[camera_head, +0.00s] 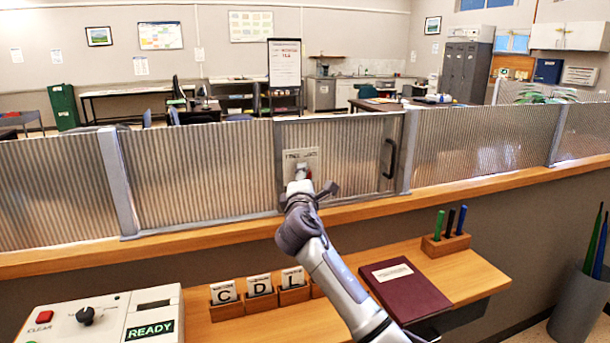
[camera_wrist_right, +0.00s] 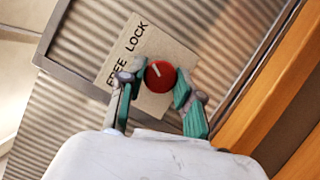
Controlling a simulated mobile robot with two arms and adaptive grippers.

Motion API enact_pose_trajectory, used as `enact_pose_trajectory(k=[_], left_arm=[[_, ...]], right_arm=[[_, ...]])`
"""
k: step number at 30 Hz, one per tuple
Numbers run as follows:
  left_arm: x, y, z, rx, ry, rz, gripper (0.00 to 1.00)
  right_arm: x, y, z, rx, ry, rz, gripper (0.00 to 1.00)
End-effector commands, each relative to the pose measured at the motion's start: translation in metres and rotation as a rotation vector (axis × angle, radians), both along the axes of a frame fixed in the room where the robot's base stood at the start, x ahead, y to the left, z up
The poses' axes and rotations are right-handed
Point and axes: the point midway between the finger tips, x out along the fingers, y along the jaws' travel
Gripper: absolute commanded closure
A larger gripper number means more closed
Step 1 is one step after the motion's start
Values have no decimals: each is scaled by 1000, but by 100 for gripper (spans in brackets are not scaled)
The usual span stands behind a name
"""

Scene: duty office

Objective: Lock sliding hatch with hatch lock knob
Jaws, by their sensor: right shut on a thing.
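The sliding hatch (camera_head: 345,147) is a ribbed translucent panel in a grey frame, with a dark handle (camera_head: 390,158) at its right side. A pale plate (camera_head: 301,154) on its left part carries the words FREE and LOCK, readable in the wrist view (camera_wrist_right: 163,48). The red hatch lock knob (camera_wrist_right: 160,75) with a white pointer mark sits on the plate. The mark tilts toward the lettering, near the LOCK side. My right gripper (camera_head: 303,180) is at the knob, and its fingers (camera_wrist_right: 156,88) are closed on the knob's two sides. My left gripper is out of view.
A wooden counter ledge (camera_head: 240,233) runs below the ribbed panels. The lower desk holds a READY box (camera_head: 152,328), lettered card holders (camera_head: 259,292), a maroon book (camera_head: 405,290) and a pen block (camera_head: 446,243). My right arm passes above this desk.

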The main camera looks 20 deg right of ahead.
Motion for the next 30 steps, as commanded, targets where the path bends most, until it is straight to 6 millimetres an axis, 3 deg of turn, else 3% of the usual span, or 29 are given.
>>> enact_pose_trajectory(k=[12, 30], left_arm=[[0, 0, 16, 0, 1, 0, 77], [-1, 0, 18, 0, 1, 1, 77]], right_arm=[[0, 0, 1, 249, 11, -1, 100], [0, 0, 0, 309, 13, -2, 100]])
